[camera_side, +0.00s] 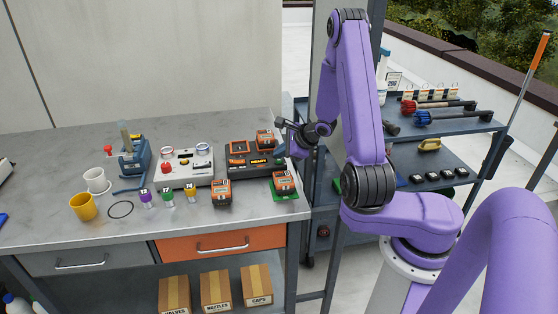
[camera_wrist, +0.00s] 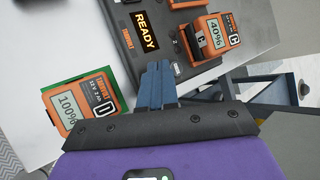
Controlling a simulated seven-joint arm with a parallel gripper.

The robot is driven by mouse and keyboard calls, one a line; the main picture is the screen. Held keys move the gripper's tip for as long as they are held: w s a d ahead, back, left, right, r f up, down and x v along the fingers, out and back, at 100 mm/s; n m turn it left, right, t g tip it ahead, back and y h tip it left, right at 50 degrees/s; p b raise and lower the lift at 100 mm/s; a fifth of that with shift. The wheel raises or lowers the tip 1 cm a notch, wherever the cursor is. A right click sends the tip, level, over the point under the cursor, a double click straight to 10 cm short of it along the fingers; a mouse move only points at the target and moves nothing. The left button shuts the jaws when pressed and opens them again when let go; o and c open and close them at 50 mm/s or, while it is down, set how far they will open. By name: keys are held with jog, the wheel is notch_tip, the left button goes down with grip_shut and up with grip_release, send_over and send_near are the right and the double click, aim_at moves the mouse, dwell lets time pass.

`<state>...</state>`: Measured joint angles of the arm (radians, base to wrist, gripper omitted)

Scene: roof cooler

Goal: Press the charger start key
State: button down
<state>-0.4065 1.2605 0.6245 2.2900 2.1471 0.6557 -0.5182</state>
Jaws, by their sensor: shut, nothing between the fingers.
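My gripper (camera_side: 282,150) is at the charger's right edge in the side view. In the wrist view its blue fingers (camera_wrist: 157,72) are shut and empty, with the tips over or against the charger's edge near the display. I cannot tell contact. I cannot make out the start key clearly; the fingers may cover it.
Battery C (camera_wrist: 212,36), marked 40%, sits in the charger. Battery D (camera_wrist: 75,110), marked 100%, lies on a green mat; another pack (camera_side: 222,193) stands at the front. A tester box (camera_side: 186,168), coloured vials, cups and a blue stand are left. A shelf cart (camera_side: 440,165) stands right.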

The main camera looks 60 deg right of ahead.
aim_at(281, 163)
jog(key=shift+f, duration=0.4)
dwell(0.9)
jog(key=shift+r, duration=0.85)
notch_tip(281, 163, up, 5)
dwell(0.6)
dwell(0.3)
